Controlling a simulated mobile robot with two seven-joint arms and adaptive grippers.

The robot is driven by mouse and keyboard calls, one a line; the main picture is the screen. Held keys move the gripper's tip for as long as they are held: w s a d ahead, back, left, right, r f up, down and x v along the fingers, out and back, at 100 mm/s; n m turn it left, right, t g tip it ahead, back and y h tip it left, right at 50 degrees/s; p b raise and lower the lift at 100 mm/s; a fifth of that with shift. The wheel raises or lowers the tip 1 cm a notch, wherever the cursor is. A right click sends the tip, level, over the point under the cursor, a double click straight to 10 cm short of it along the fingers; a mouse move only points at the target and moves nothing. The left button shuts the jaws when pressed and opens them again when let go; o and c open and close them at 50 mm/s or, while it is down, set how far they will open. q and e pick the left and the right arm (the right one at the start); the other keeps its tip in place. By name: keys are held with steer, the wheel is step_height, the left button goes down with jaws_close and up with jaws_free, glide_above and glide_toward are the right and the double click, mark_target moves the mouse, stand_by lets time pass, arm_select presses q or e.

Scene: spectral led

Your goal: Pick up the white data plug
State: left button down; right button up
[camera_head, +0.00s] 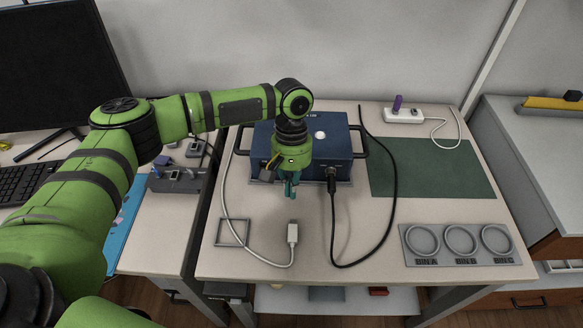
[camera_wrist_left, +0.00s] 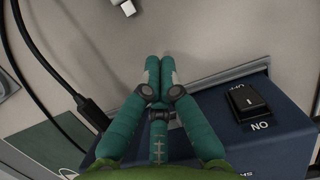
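The white data plug (camera_head: 292,232) lies on the table on the end of a white cable, in front of the blue box. It also shows at the top edge of the left wrist view (camera_wrist_left: 126,7), partly cut off. My left gripper (camera_head: 290,192) has teal fingers and points down just in front of the blue box, behind and above the plug and apart from it. In the left wrist view its fingers (camera_wrist_left: 160,64) lie close together with nothing seen between them; how far they are open is unclear. My right gripper is not in view.
The blue box (camera_head: 338,158) has side handles and a black cable (camera_head: 333,208) plugged into its front. A square outline (camera_head: 232,246) lies left of the plug. A green mat (camera_head: 430,168), a bin tray (camera_head: 408,259) and a power strip (camera_head: 404,116) are at the right.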

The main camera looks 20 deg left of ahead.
mark_target(290, 230)
arm_select(q)
steer(key=shift+x, duration=1.05)
steer(key=s, duration=0.1)
steer(key=s+d+p, duration=0.1)
steer(key=s, duration=0.1)
steer(key=shift+r, duration=0.2)
steer(key=shift+s+d, duration=0.1)
steer(key=shift+s, duration=0.25)
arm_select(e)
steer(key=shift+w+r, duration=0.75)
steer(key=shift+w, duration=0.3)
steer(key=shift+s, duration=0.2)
